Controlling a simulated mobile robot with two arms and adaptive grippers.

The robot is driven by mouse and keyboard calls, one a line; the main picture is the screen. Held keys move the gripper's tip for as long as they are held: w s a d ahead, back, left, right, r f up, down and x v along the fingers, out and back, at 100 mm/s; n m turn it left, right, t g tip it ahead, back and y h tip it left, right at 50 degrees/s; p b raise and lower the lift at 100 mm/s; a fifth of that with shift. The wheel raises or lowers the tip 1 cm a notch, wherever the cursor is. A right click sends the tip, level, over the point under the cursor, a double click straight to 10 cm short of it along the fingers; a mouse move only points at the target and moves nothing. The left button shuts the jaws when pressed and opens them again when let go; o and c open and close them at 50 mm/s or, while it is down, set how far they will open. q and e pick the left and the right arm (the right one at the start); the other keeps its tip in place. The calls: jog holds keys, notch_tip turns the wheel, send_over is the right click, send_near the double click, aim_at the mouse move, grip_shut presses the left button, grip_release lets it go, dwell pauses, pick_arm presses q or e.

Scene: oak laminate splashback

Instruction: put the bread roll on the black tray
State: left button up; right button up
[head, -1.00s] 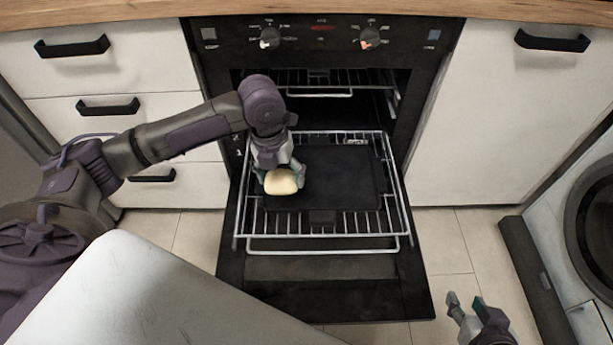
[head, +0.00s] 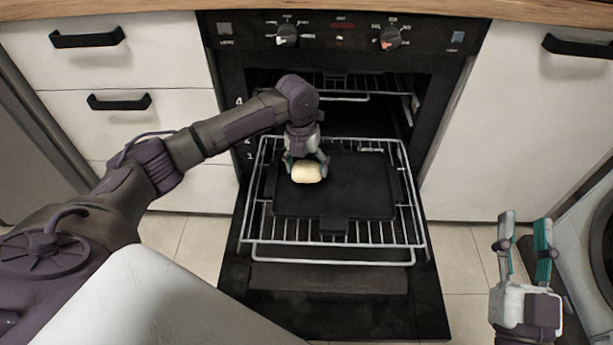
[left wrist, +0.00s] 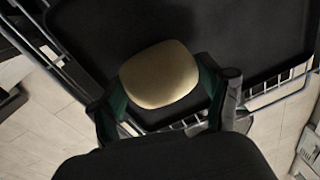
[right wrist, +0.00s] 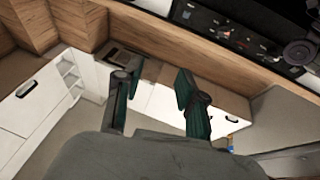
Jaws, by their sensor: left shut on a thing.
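The pale bread roll (head: 307,173) is between the fingers of my left gripper (head: 307,163), which is shut on it. The roll is over the left part of the black tray (head: 350,185); I cannot tell whether it touches the tray. In the left wrist view the roll (left wrist: 160,75) sits between the fingertips with the tray (left wrist: 240,30) behind it. The tray lies on the pulled-out oven rack. My right gripper (head: 526,225) is open and empty at the right, away from the tray. It also shows open in the right wrist view (right wrist: 152,85).
The wire rack (head: 335,257) extends over the open oven door (head: 340,310). The oven cavity is behind it. White drawers (head: 150,60) stand at the left and a white cabinet (head: 530,130) at the right. The tray's right part is bare.

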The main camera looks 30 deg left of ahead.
aim_at(307, 175)
pick_arm(q)
notch_tip(307, 175, down, 3)
jog(key=shift+r+b, duration=0.1)
jog(key=shift+b, duration=0.4)
pick_arm(e)
jog(key=s+r+t, duration=0.1)
jog(key=r+t+y, duration=0.1)
jog(key=r, duration=0.1)
jog(key=s+r+t, duration=0.1)
jog(key=shift+s+r+t, duration=0.3)
jog(key=shift+s+r, duration=0.05)
jog(key=shift+r, duration=0.05)
pick_arm(q)
jog(key=shift+f, duration=0.2)
jog(key=o, duration=1.1)
jog(key=shift+f, duration=0.1)
pick_arm(e)
jog(key=shift+w+f, duration=0.1)
